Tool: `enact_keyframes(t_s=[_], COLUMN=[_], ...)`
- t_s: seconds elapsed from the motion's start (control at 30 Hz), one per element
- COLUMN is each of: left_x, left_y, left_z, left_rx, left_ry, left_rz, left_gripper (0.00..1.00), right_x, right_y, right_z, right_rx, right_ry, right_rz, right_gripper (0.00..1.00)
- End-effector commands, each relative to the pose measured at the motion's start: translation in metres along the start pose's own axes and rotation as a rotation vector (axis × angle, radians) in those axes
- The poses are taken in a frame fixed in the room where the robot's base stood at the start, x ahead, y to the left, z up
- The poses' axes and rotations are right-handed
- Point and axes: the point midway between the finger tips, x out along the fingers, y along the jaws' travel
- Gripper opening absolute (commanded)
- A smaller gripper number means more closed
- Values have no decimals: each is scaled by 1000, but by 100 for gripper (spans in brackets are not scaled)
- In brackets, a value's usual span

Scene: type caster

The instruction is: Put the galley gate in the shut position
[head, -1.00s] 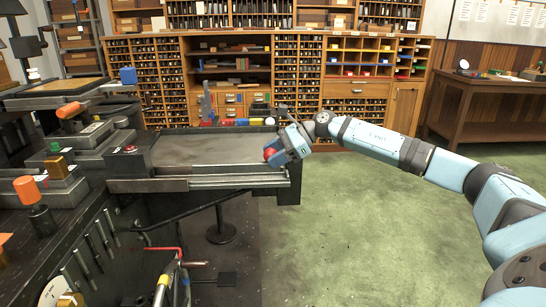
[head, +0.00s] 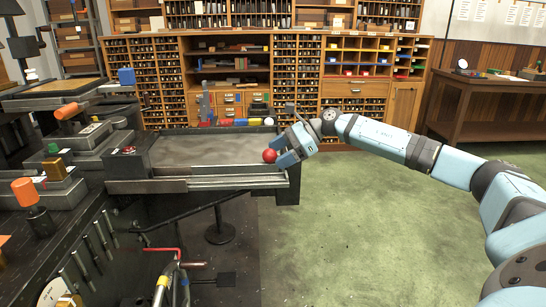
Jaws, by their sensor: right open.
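The galley (head: 210,150) is a flat dark metal tray on the machine at the left. A red ball knob (head: 269,156) stands at its right end, seemingly the handle of the galley gate. The gate's own position is hard to make out. My right gripper (head: 282,150) comes in from the right, is open, and sits just right of the red knob. Whether a finger touches the knob cannot be told. My left gripper is out of view.
The type caster's dark body with orange-handled levers (head: 28,192) fills the left. A wooden type cabinet (head: 355,88) stands behind the galley. A wooden table (head: 485,110) stands at the back right. The green floor (head: 370,220) in front is clear.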

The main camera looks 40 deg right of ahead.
Motion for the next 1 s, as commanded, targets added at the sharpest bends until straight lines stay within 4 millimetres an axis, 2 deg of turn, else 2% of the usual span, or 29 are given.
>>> enact_keyframes(t_s=[0.03, 0.2, 0.43, 0.63, 1.0], left_x=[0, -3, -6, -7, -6], left_y=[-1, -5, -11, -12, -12], left_z=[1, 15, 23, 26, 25], left_rx=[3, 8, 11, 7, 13], left_ry=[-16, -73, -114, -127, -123], left_rz=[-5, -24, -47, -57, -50], left_gripper=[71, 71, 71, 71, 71], right_x=[-13, -54, -96, -111, -112], right_y=[0, 0, 0, 1, 1], right_z=[0, 0, -1, -1, 0], right_rx=[2, 3, 3, 2, 1], right_ry=[4, 6, 5, 3, 1], right_rz=[-2, 0, 1, 3, 3], right_gripper=[69, 69, 69, 69, 69])
